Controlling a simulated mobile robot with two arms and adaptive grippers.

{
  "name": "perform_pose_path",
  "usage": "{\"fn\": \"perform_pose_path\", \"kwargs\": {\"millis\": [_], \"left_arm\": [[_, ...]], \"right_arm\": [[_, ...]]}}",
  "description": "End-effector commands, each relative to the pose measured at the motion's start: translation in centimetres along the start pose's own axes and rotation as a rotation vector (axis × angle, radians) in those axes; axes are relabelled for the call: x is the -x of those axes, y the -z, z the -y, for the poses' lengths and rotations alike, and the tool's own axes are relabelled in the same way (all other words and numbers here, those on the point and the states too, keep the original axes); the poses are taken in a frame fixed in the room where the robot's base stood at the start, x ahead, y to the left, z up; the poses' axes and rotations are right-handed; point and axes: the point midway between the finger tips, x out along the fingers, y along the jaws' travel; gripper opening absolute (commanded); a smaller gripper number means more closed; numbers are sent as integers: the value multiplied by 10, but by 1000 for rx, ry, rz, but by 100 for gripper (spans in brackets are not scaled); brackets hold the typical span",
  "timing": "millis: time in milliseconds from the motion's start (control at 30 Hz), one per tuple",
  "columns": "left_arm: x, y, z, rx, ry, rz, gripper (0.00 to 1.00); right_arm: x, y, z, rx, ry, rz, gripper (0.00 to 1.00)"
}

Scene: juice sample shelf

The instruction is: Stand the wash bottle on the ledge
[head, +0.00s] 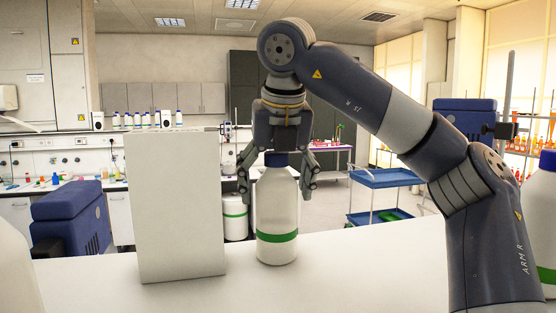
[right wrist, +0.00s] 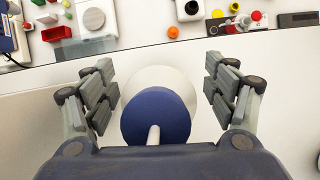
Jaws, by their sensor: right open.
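The wash bottle (head: 277,205) is white with a green band and a blue cap. In the head view it stands upright on a white surface (head: 350,275), which seems to be the ledge. My right gripper (head: 276,183) points down over it, open, with a finger on each side of the bottle's upper part. The right wrist view shows the blue cap (right wrist: 155,115) with a pale spout between the open fingers (right wrist: 163,95). Gaps show on both sides, so the fingers do not touch the bottle there. My left gripper is not in view.
A tall white panel or box (head: 178,205) stands just left of the bottle. Another white bottle with a green band (head: 545,200) is cut off at the right edge. A white rounded thing (head: 12,275) shows at the left edge. A blue cart (head: 385,180) stands behind.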

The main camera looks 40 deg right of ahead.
Motion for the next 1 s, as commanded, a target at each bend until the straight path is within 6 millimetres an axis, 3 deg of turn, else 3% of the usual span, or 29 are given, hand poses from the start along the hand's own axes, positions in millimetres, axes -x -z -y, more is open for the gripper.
{"fn": "perform_pose_path", "kwargs": {"millis": [600, 800, 1000], "left_arm": [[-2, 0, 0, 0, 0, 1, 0], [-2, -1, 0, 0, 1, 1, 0], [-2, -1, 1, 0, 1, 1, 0]], "right_arm": [[98, 0, 0, -2, 1, 4, 78], [114, 0, 0, 0, 0, 2, 78], [116, 0, 0, 0, 0, 1, 78]]}}
